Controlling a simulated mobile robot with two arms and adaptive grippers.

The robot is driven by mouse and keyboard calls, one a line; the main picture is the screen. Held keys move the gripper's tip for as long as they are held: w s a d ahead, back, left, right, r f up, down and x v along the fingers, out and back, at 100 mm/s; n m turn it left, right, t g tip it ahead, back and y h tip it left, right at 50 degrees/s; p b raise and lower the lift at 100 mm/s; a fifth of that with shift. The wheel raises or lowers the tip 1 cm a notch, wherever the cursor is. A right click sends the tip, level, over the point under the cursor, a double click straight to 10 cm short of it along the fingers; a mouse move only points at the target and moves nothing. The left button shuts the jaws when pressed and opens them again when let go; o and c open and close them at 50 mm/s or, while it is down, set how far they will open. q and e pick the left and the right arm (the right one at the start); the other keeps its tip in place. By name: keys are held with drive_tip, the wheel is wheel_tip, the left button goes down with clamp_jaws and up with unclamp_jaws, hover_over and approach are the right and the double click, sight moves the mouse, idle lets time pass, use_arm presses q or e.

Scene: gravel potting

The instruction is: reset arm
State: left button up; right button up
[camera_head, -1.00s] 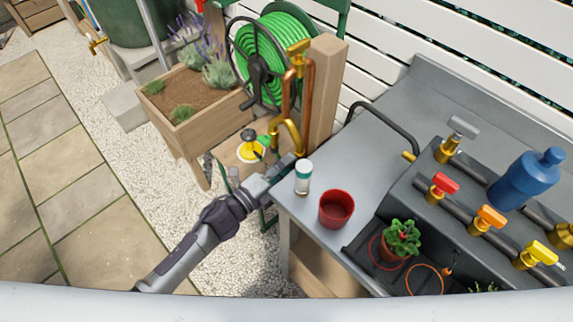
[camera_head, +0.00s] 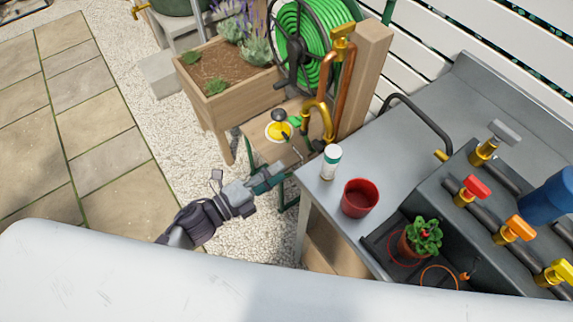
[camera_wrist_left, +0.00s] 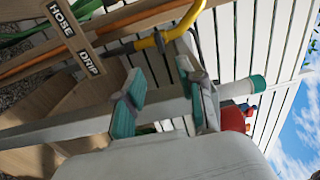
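My left gripper (camera_head: 287,168) is just off the near left corner of the bench, left of a white bottle with a green cap (camera_head: 331,163) and apart from it. In the left wrist view its two teal-padded fingers (camera_wrist_left: 158,90) stand apart with nothing seen between them. The bottle stands upright on the bench, behind a red pot (camera_head: 360,198). In the left wrist view the bottle (camera_wrist_left: 236,88) and the red pot (camera_wrist_left: 233,119) show on the right. My right gripper is in neither view.
The grey bench (camera_head: 398,128) holds a potted plant (camera_head: 420,238) in a dark tray, several valves and a blue bottle (camera_head: 545,203). A wooden post (camera_head: 368,75) with copper pipes, a green hose reel and a planter (camera_head: 230,90) stand behind the gripper. Gravel lies to the left.

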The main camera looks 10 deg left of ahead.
use_arm(q)
drive_tip(key=shift+a, duration=0.1)
idle(0.5)
drive_tip(key=s+a+f+n+g+y+p, duration=0.15)
drive_tip(key=a+f+n+y, duration=0.45)
drive_tip(key=f, duration=0.6)
drive_tip(key=s+a+f+n+g+y+p, duration=0.1)
drive_tip(key=s+a+f+n+y, duration=0.25)
drive_tip(key=a+f+n, duration=0.6)
drive_tip(key=s+f+n+g+y, duration=0.1)
drive_tip(key=s+f+n+g, duration=0.2)
drive_tip(key=s+f, duration=0.3)
drive_tip(key=s+f+n+g+y+p, duration=0.1)
drive_tip(key=s+f+n+g, duration=0.2)
drive_tip(key=s, duration=1)
drive_tip(key=s+d+f+n+g+y, duration=0.1)
drive_tip(key=s+f+n+g, duration=0.2)
drive_tip(key=s+f, duration=0.7)
